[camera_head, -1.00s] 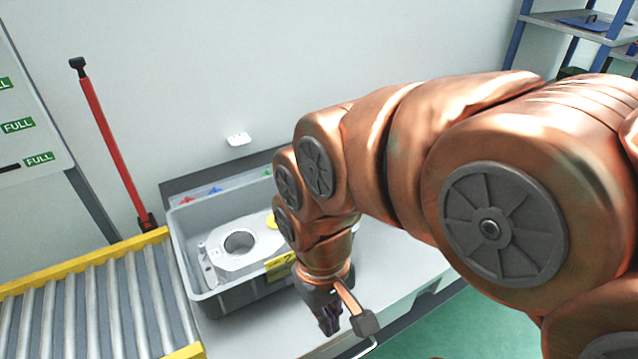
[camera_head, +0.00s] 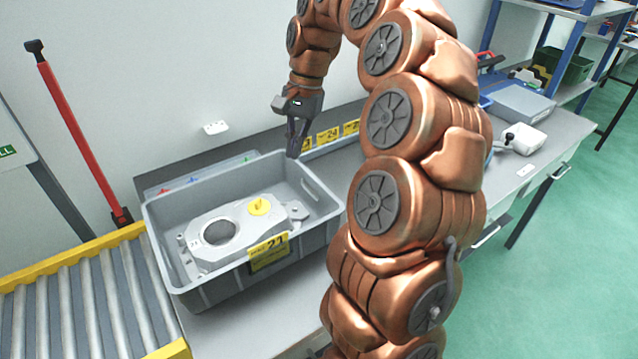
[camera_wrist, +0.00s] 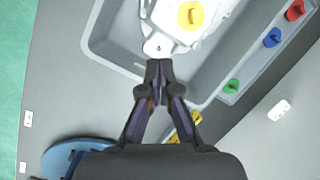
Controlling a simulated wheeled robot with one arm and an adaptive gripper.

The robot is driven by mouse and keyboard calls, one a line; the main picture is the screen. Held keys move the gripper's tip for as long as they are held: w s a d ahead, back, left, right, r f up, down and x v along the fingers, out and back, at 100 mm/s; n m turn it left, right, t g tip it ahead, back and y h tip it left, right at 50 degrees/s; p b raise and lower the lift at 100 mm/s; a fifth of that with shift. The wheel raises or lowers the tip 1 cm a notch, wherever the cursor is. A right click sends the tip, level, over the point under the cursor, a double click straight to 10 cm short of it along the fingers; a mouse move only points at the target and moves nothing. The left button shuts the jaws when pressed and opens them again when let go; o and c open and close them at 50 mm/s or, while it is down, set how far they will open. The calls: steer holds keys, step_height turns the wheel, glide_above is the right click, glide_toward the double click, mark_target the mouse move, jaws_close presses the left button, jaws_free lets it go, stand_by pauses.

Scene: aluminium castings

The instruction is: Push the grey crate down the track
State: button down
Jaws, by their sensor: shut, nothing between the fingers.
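The grey crate (camera_head: 318,222) stands on the grey bench at the right end of the roller track (camera_head: 85,312). It holds a pale metal casting (camera_head: 225,226) with a yellow round tag (camera_head: 260,206), and a yellow label (camera_head: 268,252) marked 21 is on its front wall. My gripper (camera_head: 294,154) is shut and empty, pointing down at the crate's far right corner. In the wrist view the crate (camera_wrist: 98,40) lies ahead, with the closed fingertips (camera_wrist: 159,66) over its near end wall. Whether they touch the wall I cannot tell.
Yellow side rails (camera_head: 70,258) edge the track, and a red post (camera_head: 82,135) stands behind it. Red, blue and green knobs lie behind the crate. Yellow number labels (camera_head: 328,135) line the bench's back, right of the crate. A blue round object (camera_wrist: 75,155) shows in the wrist view.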

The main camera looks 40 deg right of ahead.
steer(key=w+d+f+m+b, duration=0.1)
steer(key=d+f+m, duration=0.25)
steer(key=d, duration=0.35)
steer(key=d+f+m, duration=0.2)
steer(key=d+m, duration=0.2)
steer(key=d, duration=0.4)
steer(key=shift+n, duration=0.25)
steer(key=p+x, duration=0.1)
steer(key=x, duration=0.2)
steer(key=p+x, duration=0.1)
steer(key=x, duration=0.2)
steer(key=a+x, duration=0.1)
steer(key=x, duration=0.2)
steer(key=shift+w+a+f+p, duration=0.1)
steer(key=shift+w+f+p, duration=0.1)
steer(key=shift+w+p, duration=0.15)
steer(key=shift+a+r+p, duration=0.1)
steer(key=shift+a+p, duration=0.3)
steer(key=shift+a, duration=0.6)
steer(key=shift+a+p, duration=0.35)
steer(key=shift+a, duration=0.6)
